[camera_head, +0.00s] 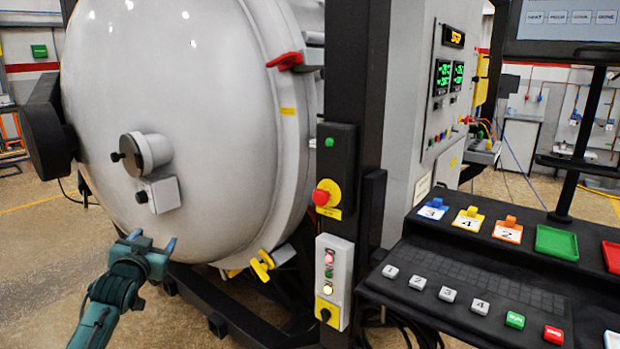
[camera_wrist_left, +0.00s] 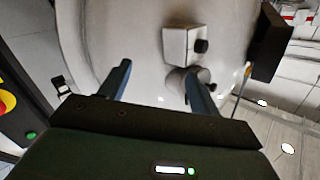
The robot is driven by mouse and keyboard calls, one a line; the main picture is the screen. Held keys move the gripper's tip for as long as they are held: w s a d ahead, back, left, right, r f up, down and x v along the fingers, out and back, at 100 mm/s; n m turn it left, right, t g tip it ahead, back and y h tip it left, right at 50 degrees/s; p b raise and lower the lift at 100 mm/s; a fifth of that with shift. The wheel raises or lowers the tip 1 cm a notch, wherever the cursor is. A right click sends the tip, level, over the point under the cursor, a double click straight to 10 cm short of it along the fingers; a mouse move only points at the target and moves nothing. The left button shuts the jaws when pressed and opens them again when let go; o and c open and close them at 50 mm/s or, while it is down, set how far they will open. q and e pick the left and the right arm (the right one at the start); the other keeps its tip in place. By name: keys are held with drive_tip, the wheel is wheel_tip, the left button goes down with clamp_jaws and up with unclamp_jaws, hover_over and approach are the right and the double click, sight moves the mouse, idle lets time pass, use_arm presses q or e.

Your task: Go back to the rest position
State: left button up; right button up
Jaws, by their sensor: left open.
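My left gripper (camera_head: 153,243) is at the lower left of the head view, in front of the furnace door. It is open and nothing is between its fingers. In the left wrist view its two fingers (camera_wrist_left: 158,85) are spread apart, with the pale door surface beyond them. The large white round furnace door (camera_head: 200,80) fills the left of the head view. A knobbed fitting (camera_head: 150,152) and a small box with a knob (camera_head: 163,193) sit on the door above the gripper. My right gripper is not in view.
A black post with a red emergency button (camera_head: 326,193) and a white switch box (camera_head: 334,280) stands right of the door. A dark console (camera_head: 470,265) with numbered tags, buttons and coloured trays is at the lower right. Open floor (camera_head: 40,240) lies at the left.

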use_arm(q)
drive_tip(key=s+d+f+m+g+h, duration=0.1)
drive_tip(key=s+d+f+g+h, duration=0.1)
drive_tip(key=s+d+f, duration=0.55)
drive_tip(key=s+d+f+m+g+h, duration=0.1)
drive_tip(key=s+d+f, duration=0.4)
drive_tip(key=s+f, duration=0.55)
drive_tip(key=s+d+f+g+h, duration=0.1)
drive_tip(key=s+d+f, duration=0.3)
drive_tip(key=s, duration=0.7)
drive_tip(key=s+d+f+n+g+h, duration=0.1)
drive_tip(key=s+d+f, duration=0.3)
drive_tip(key=s, duration=0.6)
drive_tip(key=shift+s+d+g, duration=0.35)
drive_tip(key=shift+d+g, duration=0.05)
drive_tip(key=shift+g, duration=0.4)
drive_tip(key=shift+f, duration=0.1)
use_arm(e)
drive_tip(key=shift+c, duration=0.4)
